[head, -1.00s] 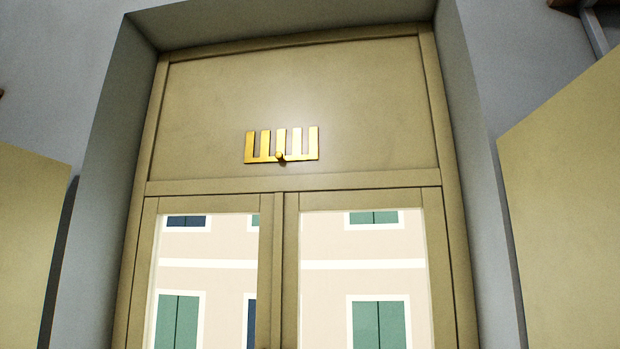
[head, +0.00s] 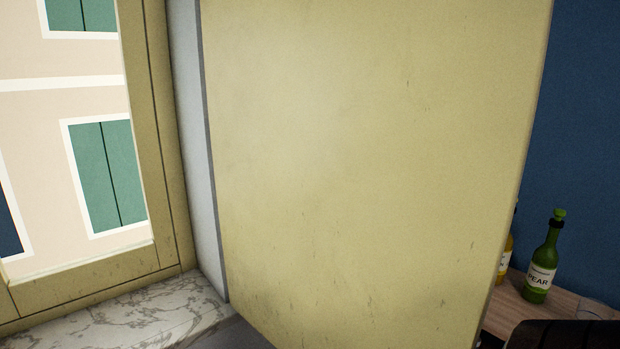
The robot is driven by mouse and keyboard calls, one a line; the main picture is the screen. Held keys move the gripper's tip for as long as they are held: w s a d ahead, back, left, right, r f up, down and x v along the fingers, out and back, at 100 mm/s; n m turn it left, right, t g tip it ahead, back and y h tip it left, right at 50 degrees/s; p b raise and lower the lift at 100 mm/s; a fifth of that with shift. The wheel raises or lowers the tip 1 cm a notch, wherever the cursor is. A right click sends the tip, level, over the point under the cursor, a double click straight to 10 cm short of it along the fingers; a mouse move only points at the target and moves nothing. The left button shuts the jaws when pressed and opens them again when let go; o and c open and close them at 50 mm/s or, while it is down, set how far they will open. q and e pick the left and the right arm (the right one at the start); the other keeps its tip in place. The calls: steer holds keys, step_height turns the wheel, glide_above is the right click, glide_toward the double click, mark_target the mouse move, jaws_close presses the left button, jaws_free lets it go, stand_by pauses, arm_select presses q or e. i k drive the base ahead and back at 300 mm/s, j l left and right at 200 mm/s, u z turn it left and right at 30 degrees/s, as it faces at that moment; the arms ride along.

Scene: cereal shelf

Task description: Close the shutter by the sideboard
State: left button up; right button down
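A large pale yellow shutter panel (head: 360,160) fills the middle of the head view. It stands open, swung out from the right side of the window recess. The window (head: 165,150) with its tan frame is at the left, and its glass is uncovered in the visible part. To the right of the panel, a wooden surface (head: 555,308), likely the sideboard, shows in part. Neither of my grippers is in view.
A green bottle labelled PEAR (head: 543,262) stands on the wooden surface, and a yellow bottle (head: 504,258) is partly hidden behind the panel's edge. A marble sill (head: 150,312) lies below the window. A dark object (head: 565,336) is at the bottom right corner.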

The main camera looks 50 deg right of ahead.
mark_target(369, 156)
steer(key=k+j+z, duration=0.1)
steer(key=z, duration=0.75)
